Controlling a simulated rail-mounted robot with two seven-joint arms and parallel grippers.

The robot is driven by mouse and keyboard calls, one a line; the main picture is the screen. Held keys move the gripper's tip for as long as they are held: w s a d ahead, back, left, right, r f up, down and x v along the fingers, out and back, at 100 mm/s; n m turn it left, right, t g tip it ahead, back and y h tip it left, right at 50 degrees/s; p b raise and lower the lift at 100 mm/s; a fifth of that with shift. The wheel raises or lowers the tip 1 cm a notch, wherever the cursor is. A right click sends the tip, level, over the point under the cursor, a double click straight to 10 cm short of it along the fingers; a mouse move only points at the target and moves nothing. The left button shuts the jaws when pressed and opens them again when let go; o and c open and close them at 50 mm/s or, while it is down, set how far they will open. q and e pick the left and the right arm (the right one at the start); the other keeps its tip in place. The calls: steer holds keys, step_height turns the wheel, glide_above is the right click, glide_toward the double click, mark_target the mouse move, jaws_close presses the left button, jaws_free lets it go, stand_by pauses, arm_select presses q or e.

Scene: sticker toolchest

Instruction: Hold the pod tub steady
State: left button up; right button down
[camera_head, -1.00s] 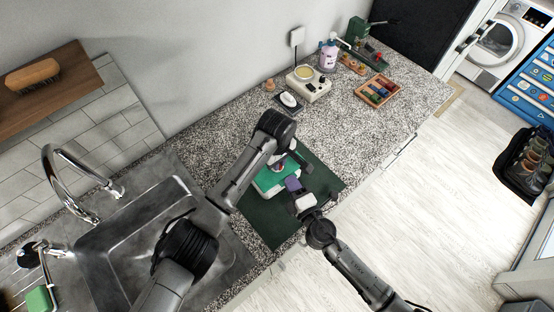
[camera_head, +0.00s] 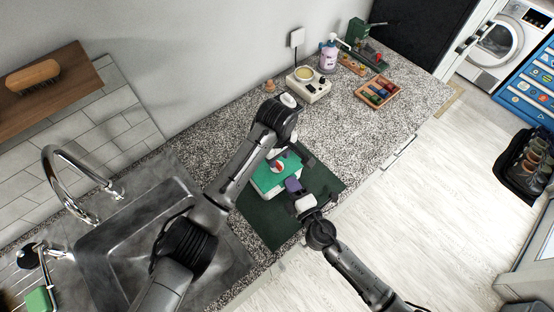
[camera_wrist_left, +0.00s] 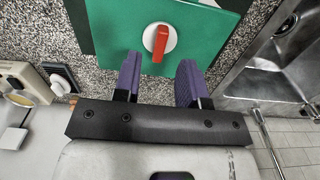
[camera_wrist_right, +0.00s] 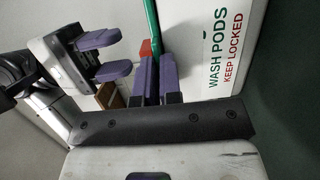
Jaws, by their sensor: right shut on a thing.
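The pod tub is white with a green lid (camera_head: 266,180) and stands on the dark green mat (camera_head: 275,228). A white disc with a red handle (camera_wrist_left: 160,42) sits on the lid. My left gripper (camera_wrist_left: 159,72) is open above the lid, its purple fingers apart and the red handle ahead of their gap. The left fingers (camera_wrist_right: 106,56) also show in the right wrist view, clear of the lid. My right gripper (camera_wrist_right: 153,70) is shut on the pod tub at its lid edge. The tub's labelled side (camera_wrist_right: 222,55) reads "WASH PODS KEEP LOCKED". The exact grip contact is partly hidden.
The sink (camera_head: 130,235) lies left of the mat. On the counter behind stand a cream device (camera_head: 308,86), a pump bottle (camera_head: 328,56) and a wooden tray (camera_head: 377,91). Speckled counter between tray and mat is clear.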

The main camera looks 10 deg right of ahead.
arm_select(q)
step_height(320, 180, up, 8)
steer(key=shift+r, duration=0.2)
stand_by(0.4)
arm_select(e)
steer(key=c, duration=1.2)
jaws_free()
